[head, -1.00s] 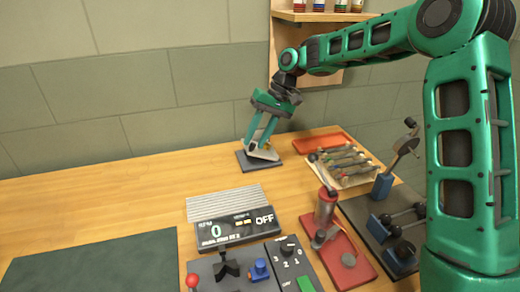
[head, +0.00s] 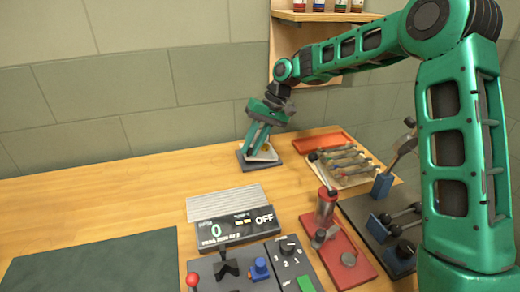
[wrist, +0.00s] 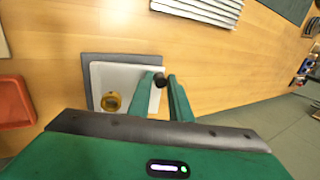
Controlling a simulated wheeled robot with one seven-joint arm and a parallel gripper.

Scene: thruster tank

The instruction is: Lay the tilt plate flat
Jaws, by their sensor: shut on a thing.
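The tilt plate (wrist: 121,78) is a pale grey square plate over a dark base (wrist: 88,70), with a round brass piece (wrist: 111,102) near one corner. In the head view the plate (head: 268,154) shows low over its base (head: 243,162), partly hidden by my gripper (head: 253,150). I cannot tell whether it is fully flat. In the wrist view my gripper (wrist: 161,82) has its green fingers on either side of a small black knob (wrist: 160,80) at the plate's edge, shut on it.
A red tray (head: 322,143) and a tray of tools (head: 346,165) lie to the right of the plate. A ribbed grey panel (head: 225,202) and a display box (head: 237,228) stand in front.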

